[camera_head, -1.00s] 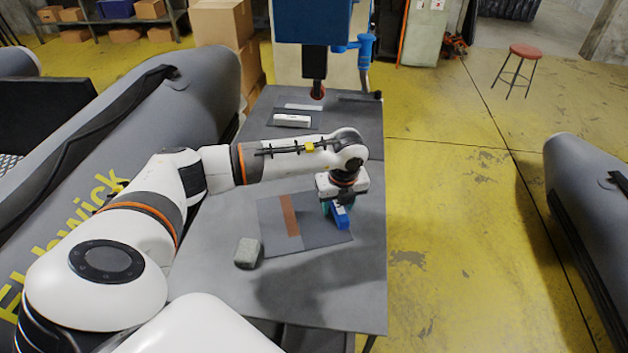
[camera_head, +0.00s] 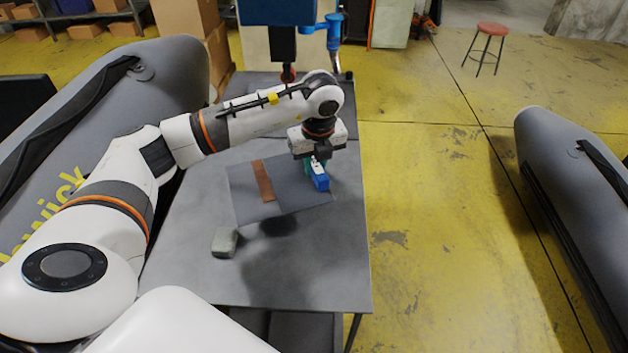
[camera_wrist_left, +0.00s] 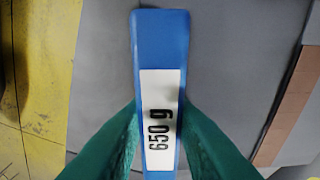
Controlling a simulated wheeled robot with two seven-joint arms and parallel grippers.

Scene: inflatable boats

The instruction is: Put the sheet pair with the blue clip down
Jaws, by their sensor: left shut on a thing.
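The sheet pair (camera_head: 240,187) is a dark grey sheet with a brown strip (camera_head: 263,181) across it, and it appears raised above the table, with a shadow below. The blue clip (camera_head: 320,178) sits at its right edge. My left gripper (camera_head: 315,164) is shut on the blue clip. In the left wrist view the clip (camera_wrist_left: 160,45), labelled "650 g", stands between green fingertips (camera_wrist_left: 158,140), with the grey sheet (camera_wrist_left: 240,60) and brown strip (camera_wrist_left: 292,95) behind. My right gripper is not in view.
The grey table (camera_head: 310,270) has free room in front of the sheet. A small grey block (camera_head: 225,242) lies on it at the left. A machine with a blue and dark head (camera_head: 283,45) stands at the back. Inflatable boats lie left (camera_head: 110,110) and right (camera_head: 565,165).

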